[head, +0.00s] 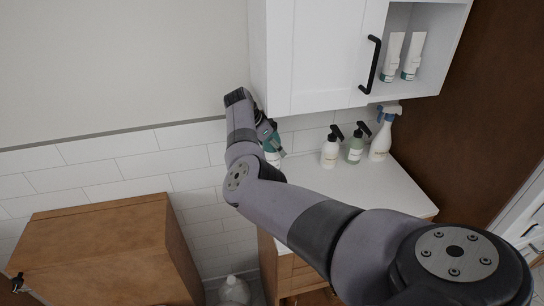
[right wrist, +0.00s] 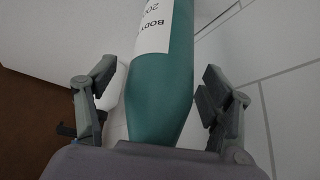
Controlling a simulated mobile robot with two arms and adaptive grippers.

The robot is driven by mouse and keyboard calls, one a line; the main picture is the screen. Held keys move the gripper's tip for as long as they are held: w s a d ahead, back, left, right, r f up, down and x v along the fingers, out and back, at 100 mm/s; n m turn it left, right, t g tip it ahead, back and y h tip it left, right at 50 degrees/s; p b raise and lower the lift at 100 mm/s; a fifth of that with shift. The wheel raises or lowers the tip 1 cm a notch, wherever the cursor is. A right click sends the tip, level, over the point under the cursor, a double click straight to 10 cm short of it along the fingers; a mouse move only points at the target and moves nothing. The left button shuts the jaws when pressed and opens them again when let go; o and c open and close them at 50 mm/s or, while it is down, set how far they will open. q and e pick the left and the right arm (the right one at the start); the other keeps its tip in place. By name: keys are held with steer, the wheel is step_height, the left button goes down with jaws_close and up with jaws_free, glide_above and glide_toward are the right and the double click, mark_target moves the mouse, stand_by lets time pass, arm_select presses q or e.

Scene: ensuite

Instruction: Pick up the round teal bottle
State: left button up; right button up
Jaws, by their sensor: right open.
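The round teal bottle (right wrist: 160,95) fills the middle of the right wrist view, with a white label showing "BODY". In the head view, part of the teal bottle (head: 273,157) shows at the back left of the white counter, mostly hidden by my right arm. My right gripper (right wrist: 159,75) is open, with one finger on each side of the bottle. A gap shows between the left finger and the bottle; the right finger is close to it, and I cannot tell if it touches. My left gripper is not in view.
A white pump bottle (head: 330,152), a pale green pump bottle (head: 355,150) and a spray bottle (head: 380,142) stand right of it on the counter (head: 385,187). A white wall cabinet (head: 325,50) hangs above. A wooden cabinet (head: 100,250) is at lower left.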

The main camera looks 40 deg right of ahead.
steer(key=shift+a, duration=0.1)
steer(key=shift+c, duration=0.9)
jaws_close()
steer(key=shift+r, duration=0.1)
